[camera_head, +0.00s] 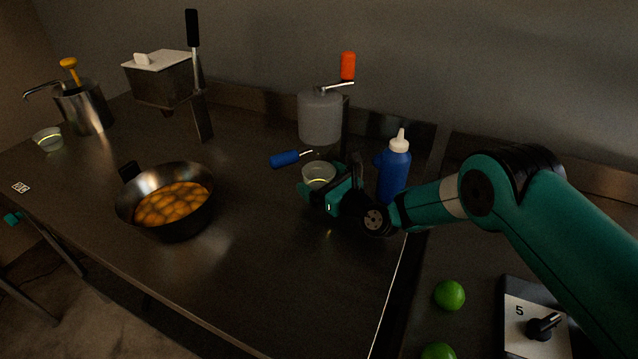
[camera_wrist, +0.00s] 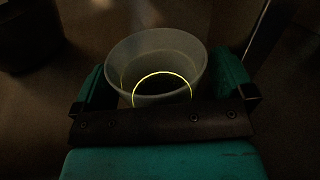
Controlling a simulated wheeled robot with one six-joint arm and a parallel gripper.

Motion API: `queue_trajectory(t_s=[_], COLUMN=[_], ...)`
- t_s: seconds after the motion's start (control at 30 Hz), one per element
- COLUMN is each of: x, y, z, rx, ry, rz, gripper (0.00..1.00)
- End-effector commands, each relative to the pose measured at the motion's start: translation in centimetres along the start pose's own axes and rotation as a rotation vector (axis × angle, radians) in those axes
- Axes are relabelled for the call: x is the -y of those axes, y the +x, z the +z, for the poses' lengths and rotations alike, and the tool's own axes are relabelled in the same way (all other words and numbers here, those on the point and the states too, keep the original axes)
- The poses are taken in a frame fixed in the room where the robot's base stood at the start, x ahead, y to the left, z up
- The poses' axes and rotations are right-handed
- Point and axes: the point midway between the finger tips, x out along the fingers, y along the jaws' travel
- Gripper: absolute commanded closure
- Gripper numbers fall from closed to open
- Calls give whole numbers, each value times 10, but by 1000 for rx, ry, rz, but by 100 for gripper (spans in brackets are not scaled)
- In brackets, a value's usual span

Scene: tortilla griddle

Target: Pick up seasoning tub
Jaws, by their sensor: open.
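The seasoning tub seems to be the small clear cup (camera_head: 319,172) with a yellow ring, standing on the dark counter near the middle. My gripper (camera_head: 318,190) is open around it, one finger on each side. In the wrist view the tub (camera_wrist: 157,52) stands upright between the two teal fingers of my gripper (camera_wrist: 160,85). Its lower part is hidden behind the dark gripper bar. I cannot tell whether the fingers touch it. A similar clear cup (camera_head: 47,139) stands at the far left.
A blue squeeze bottle (camera_head: 394,170) stands just right of my gripper. A grey hand-cranked container (camera_head: 320,118) and a blue-handled tool (camera_head: 285,159) are behind. A pan (camera_head: 126,203) of food is left; limes (camera_head: 449,295) lie right. The front counter is clear.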

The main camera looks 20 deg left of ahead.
Motion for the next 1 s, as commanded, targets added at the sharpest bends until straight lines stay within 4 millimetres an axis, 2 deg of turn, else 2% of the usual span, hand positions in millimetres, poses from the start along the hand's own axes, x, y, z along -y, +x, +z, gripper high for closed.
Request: queue_trajectory(t_s=[0.03,0.2,0.57,1.0], x=[0,0,1,12], y=[0,0,0,-6], z=[0,0,3,31], rx=[0,0,1,-1], ry=[0,0,0,0], rz=[0,0,0,-13], gripper=[5,43,43,43])
